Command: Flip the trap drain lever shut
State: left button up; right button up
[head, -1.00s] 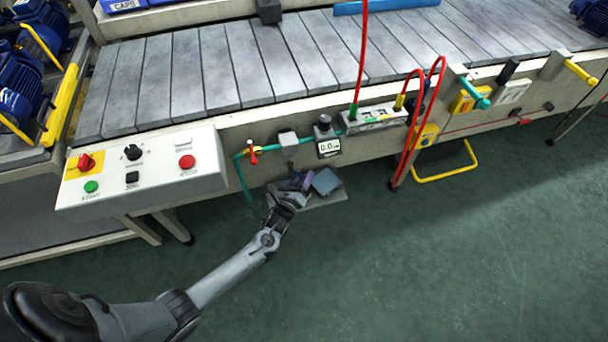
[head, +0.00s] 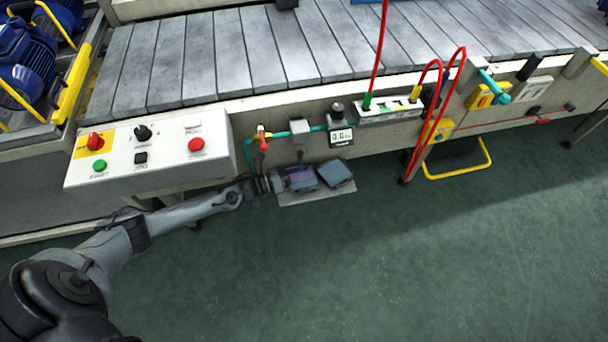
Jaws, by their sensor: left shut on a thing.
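The trap is a small grey box (head: 300,127) on the teal air line along the conveyor's front. A thin dark piece (head: 300,156) hangs under it. My left gripper (head: 300,174) is just below the trap, shut on the drain lever there, with the arm coming in almost level from the left. The lever is small and mostly hidden by the gripper, so its angle cannot be made out. My right gripper is out of view.
A red-handled valve (head: 264,144) sits left of the trap, and a gauge (head: 341,137) reading about zero sits right of it. A control box (head: 150,150) stands at the left. Grey-blue pedals (head: 337,173) lie on the floor behind the gripper. The front floor is clear.

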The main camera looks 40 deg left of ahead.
pick_arm(q)
jog(key=shift+a+r+m+h, duration=0.2)
jog(key=shift+m+h, duration=0.1)
jog(key=shift+h, duration=0.1)
jog(key=o, duration=0.9)
jog(key=shift+o, duration=0.8)
jog(key=shift+w, duration=0.15)
